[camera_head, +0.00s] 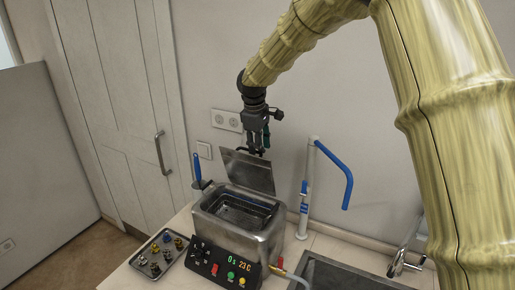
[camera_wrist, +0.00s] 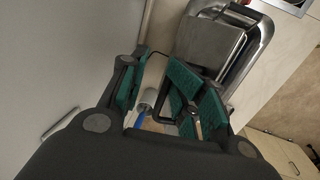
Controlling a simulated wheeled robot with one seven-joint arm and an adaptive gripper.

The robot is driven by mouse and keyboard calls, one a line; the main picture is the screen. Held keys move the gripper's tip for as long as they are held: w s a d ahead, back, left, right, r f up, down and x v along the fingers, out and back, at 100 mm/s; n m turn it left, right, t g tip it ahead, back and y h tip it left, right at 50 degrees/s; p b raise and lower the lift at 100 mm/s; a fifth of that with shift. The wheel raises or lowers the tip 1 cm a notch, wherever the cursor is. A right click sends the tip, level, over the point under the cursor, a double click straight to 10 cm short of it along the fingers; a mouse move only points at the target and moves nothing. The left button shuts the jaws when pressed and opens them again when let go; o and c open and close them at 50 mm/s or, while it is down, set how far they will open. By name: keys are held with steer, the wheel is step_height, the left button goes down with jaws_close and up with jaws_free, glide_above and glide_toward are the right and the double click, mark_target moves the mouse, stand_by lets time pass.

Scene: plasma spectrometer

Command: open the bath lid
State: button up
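The bath (camera_head: 218,232) is a metal box with a dark open basin, standing on the counter. Its lid (camera_head: 247,172) is a flat metal plate, raised and tilted up along the back of the bath, so the basin shows. My gripper (camera_head: 260,149) points down just above the lid's upper edge. In the wrist view its green-padded fingers (camera_wrist: 157,95) stand apart, with a visible gap between them. A dark bar-like part shows by the right fingers; I cannot tell whether it touches them.
A tray (camera_head: 139,266) with several small parts lies left of the bath. A blue-handled tool (camera_head: 197,168) stands at its left rear. A white post with a blue arm (camera_head: 312,185) stands to the right, beside a sink (camera_head: 330,275). The wall is close behind.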

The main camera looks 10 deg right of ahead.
steer(key=w+d+r, duration=0.4)
steer(key=w+r, duration=0.1)
steer(key=shift+w+d, duration=0.3)
steer(key=shift+d, duration=0.1)
stand_by(0.9)
steer(key=shift+r, duration=0.1)
stand_by(0.3)
step_height(320, 180, up, 12)
steer(key=s+a, duration=0.1)
steer(key=shift+s+a, duration=0.3)
steer(key=shift+s, duration=0.1)
stand_by(0.4)
